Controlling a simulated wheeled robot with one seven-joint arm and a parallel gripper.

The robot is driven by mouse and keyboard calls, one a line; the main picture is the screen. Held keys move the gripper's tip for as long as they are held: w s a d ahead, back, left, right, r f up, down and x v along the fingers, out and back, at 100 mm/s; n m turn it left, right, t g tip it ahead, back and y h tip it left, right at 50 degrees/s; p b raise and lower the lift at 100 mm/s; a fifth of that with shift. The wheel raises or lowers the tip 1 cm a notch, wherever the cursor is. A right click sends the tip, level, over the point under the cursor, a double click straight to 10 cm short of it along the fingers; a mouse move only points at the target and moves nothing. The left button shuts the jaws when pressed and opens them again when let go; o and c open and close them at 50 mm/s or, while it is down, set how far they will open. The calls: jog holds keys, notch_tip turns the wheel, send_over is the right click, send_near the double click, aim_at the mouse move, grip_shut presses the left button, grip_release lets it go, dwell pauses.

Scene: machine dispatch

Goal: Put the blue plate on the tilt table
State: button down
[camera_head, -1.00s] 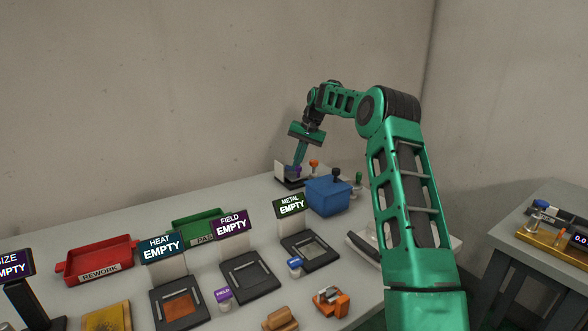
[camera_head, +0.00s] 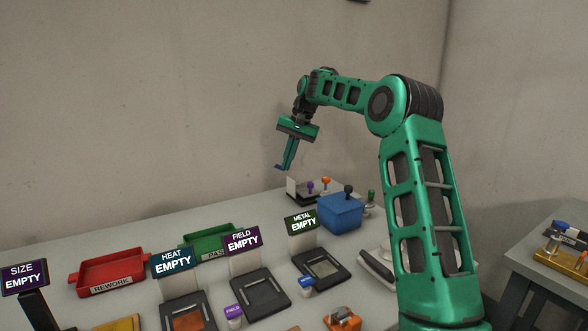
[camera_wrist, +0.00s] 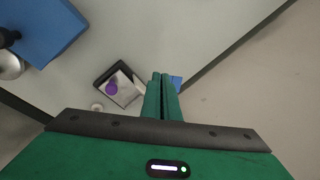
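My gripper (camera_head: 285,163) is raised above the far end of the long grey table, its fingers pointing down. In the wrist view its fingers (camera_wrist: 163,78) are close together. A small blue flat piece, apparently the blue plate (camera_head: 278,167), is at the fingertips; it also shows in the wrist view (camera_wrist: 176,80), partly hidden behind the fingers. It is clear of the table. I cannot tell for sure which fixture is the tilt table; a gold-based device (camera_head: 566,258) stands on the right side table, partly cut off by the picture's edge.
A dark stand with a white panel and coloured knobs (camera_head: 310,190) sits below the gripper, beside a blue box (camera_head: 339,213). Red (camera_head: 112,272) and green (camera_head: 207,240) trays and several stations reading EMPTY stand on the long table. A floor gap separates the tables.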

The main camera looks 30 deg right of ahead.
jog(key=m+g+h, duration=0.2)
jog(key=m+h, duration=0.1)
jog(key=m, duration=1.1)
send_over(302, 191)
notch_tip(302, 191, down, 6)
jog(key=shift+w+f, duration=0.1)
jog(key=shift+w, duration=0.05)
jog(key=shift+f, duration=2)
jog(key=shift+f, duration=0.1)
jog(key=c, duration=2)
grip_release()
jog(key=shift+c, duration=0.2)
